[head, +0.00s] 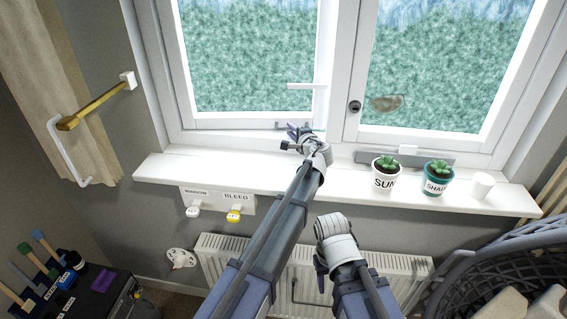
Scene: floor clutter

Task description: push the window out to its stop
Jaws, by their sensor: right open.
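The white-framed window stands behind the sill. Its left sash (322,60) has a white lever handle (306,86) lying level across its right side. How far the sash stands from the frame is hard to judge. My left gripper (289,138) is over the sill at the foot of the left sash, below the handle and close to the bar's right end. Whether it touches anything is unclear, and its jaws are too small to read. My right gripper (320,266) is low in front of the radiator, open, its fingers partly hidden.
Labelled hooks (215,200) hold keys below the sill. A radiator (225,255), dark basket chair (470,265) and curtain (60,100) flank the space.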

